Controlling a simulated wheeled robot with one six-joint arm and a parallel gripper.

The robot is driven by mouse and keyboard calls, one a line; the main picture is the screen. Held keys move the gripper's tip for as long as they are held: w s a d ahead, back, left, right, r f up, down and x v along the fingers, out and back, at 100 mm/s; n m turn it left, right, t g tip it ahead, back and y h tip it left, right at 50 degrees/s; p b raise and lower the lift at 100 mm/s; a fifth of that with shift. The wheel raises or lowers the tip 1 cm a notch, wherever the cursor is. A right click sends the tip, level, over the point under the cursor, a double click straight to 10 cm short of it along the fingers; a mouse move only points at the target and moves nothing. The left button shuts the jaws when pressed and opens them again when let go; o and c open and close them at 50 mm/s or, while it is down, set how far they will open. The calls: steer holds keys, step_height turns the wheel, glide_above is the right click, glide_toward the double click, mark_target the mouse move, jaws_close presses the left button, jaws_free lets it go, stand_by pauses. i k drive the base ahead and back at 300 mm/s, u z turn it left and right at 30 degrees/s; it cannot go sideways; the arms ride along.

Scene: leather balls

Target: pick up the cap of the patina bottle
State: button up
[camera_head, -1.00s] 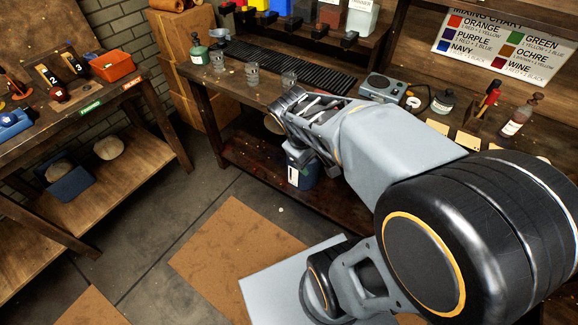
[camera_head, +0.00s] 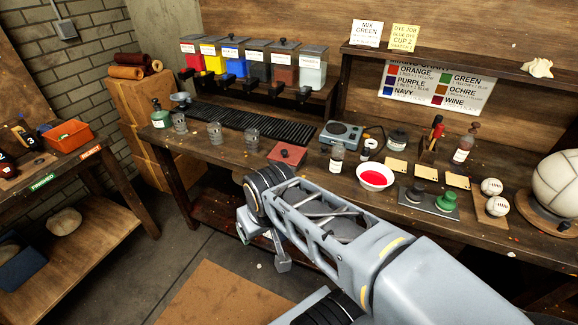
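No bottle label is readable, so I cannot tell which bottle is the patina one. A bottle with a brown stopper (camera_head: 463,149) stands farther right, and a green bottle (camera_head: 160,117) at the far left end. A dark squat jar (camera_head: 397,140) stands near the back. All look closed. My gripper (camera_head: 263,243) hangs low in front of the bench edge, partly hidden by my own arm; its opening is unclear.
Glass cups (camera_head: 214,133), a dark red block (camera_head: 287,154), a grey scale (camera_head: 341,135) and a tool holder (camera_head: 430,148) stand on the bench. Dye dispensers (camera_head: 260,62) line the back.

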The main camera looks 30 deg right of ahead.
mark_target(324, 147)
steer(key=z, duration=1.3)
